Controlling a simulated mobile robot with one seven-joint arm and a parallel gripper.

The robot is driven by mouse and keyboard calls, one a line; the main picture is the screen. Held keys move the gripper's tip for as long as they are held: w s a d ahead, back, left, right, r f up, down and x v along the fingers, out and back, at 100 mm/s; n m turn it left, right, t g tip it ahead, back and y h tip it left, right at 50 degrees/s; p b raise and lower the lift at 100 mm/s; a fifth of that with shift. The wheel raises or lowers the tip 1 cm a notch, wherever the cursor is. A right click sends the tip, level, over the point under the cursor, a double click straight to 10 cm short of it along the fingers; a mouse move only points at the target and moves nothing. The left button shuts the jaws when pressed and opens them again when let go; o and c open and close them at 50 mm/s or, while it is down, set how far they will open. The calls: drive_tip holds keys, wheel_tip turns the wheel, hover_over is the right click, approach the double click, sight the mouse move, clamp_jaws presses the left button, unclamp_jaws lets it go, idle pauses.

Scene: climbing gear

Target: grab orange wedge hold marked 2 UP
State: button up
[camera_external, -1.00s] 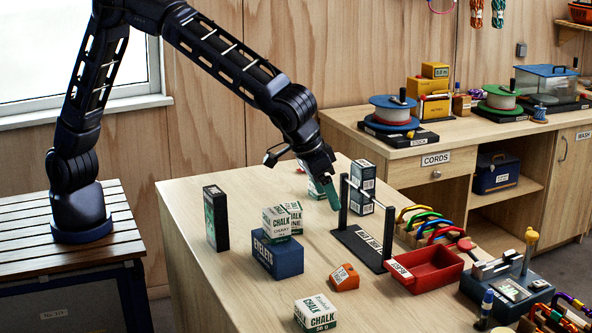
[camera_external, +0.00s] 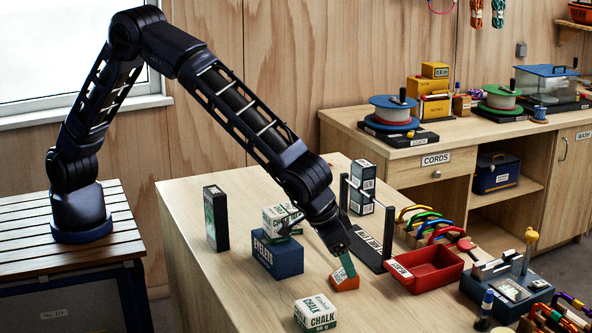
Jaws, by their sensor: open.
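The orange wedge hold (camera_external: 346,284) sits on the wooden table, in front of the black rack and left of the red tray. Its top is partly covered by my gripper, and its marking cannot be read now. My gripper (camera_external: 346,266) is right at the hold, with a green finger pad over its upper part. The jaws are open. From this angle I cannot tell whether both fingers straddle the hold or touch it.
Another chalk box (camera_external: 316,313) is in front. The black rack (camera_external: 362,245) and red tray (camera_external: 428,270) are close by at right. Bare tabletop (camera_external: 225,290) lies at left.

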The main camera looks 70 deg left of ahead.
sight(344, 277)
drive_tip(key=x, duration=0.5)
drive_tip(key=shift+w+a+r, duration=0.1)
drive_tip(key=shift+w+a, duration=0.05)
drive_tip(key=shift+w, duration=0.15)
drive_tip(key=c, duration=1.1)
